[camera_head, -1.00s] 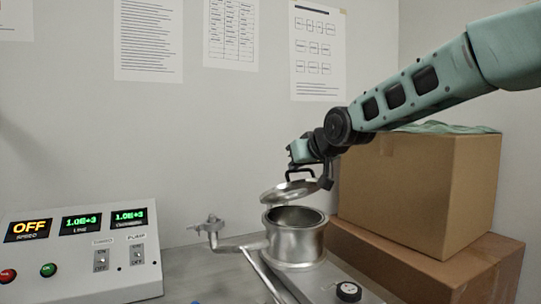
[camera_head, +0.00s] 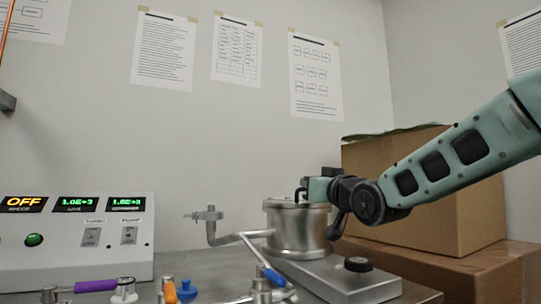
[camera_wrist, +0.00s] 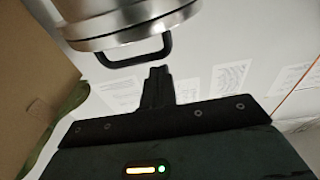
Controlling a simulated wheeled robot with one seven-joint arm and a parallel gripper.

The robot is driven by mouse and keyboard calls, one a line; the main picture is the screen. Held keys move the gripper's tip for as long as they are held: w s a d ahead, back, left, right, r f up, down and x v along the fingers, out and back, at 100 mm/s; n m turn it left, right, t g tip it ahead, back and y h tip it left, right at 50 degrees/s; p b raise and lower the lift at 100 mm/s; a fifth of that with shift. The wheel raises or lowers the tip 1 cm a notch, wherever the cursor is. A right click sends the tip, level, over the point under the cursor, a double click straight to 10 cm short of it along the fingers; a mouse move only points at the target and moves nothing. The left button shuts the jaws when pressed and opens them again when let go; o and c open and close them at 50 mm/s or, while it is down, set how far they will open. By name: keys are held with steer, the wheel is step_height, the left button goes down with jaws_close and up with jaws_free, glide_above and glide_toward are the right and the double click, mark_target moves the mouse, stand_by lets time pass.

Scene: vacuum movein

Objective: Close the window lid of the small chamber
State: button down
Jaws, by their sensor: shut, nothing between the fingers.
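The small chamber (camera_head: 298,232) is a silver metal cylinder on a grey base. Its round window lid (camera_head: 285,202) lies flat on top, with no visible gap to the rim in the head view. The lid's black handle (camera_wrist: 135,58) shows in the wrist view, with the lid (camera_wrist: 115,35) and chamber (camera_wrist: 95,12) behind it. My gripper (camera_head: 306,190) is at the lid's right side, at handle height. In the wrist view its fingers (camera_wrist: 157,72) are together and empty, close to the handle but not around it. My gripper partly hides the lid in the head view.
A control panel (camera_head: 75,255) stands at left. A pipe with a valve (camera_head: 210,220) joins the chamber's left side. Valves and coloured handles (camera_head: 180,290) fill the front. Cardboard boxes (camera_head: 440,225) stand close at right. A black knob (camera_head: 357,265) sits on the base.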

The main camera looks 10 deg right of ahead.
steer(key=shift+t, duration=0.5)
steer(key=shift+s+d+f+b, duration=0.1)
steer(key=shift+s+f+b, duration=0.05)
steer(key=shift+f+b, duration=1.15)
steer(key=shift+s+f+b, duration=0.15)
steer(key=shift+f+b, duration=0.85)
steer(key=shift+b, duration=0.55)
